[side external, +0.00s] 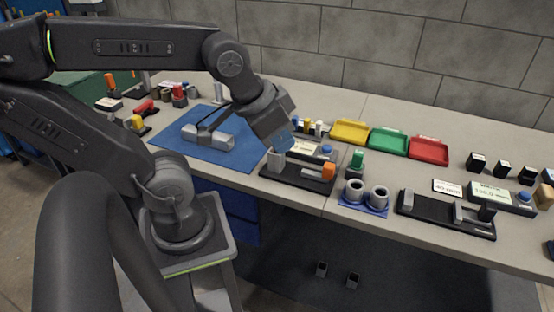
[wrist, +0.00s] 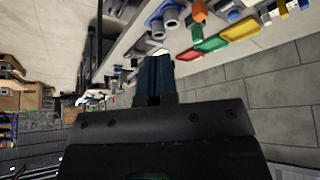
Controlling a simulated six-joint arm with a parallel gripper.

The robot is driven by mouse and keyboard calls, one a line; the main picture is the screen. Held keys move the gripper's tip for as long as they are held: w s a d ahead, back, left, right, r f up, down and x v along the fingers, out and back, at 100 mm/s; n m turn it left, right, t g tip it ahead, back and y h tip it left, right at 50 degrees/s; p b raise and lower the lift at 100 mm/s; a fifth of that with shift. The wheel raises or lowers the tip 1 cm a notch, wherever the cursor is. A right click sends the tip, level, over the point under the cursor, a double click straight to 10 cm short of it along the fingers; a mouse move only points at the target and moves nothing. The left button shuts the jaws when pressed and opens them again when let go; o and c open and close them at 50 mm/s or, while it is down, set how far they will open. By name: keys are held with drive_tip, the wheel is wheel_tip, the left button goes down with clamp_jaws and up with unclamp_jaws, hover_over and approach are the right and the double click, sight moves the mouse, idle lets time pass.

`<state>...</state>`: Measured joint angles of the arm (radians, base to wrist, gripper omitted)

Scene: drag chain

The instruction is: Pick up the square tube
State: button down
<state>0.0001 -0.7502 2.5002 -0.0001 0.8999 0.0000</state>
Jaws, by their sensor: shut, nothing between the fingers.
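My gripper (side external: 284,142) is shut and empty, with its blue fingertips pointing down over the bench, just above a black fixture. In the wrist view the blue fingers (wrist: 154,78) are together with nothing between them. I cannot tell for sure which thing is the square tube.
The black fixture (side external: 300,174) has a grey jaw and an orange knob. A blue mat (side external: 180,150) with a grey vise lies left. Two grey round cups (side external: 366,193) stand right of the fixture. Yellow, green and red trays (side external: 388,141) line the back by the block wall.

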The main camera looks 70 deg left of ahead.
drive_tip(key=c, duration=1.9)
unclamp_jaws()
drive_tip(key=o, duration=1.3)
drive_tip(key=shift+o, duration=0.2)
drive_tip(key=n+g, duration=0.6)
drive_tip(key=n, duration=0.3)
hover_over(276, 158)
drive_tip(key=a, duration=0.2)
wheel_tip(276, 158, down, 6)
drive_tip(key=f, duration=1.3)
drive_tip(key=shift+w+f, duration=0.3)
drive_tip(key=shift+w, duration=0.1)
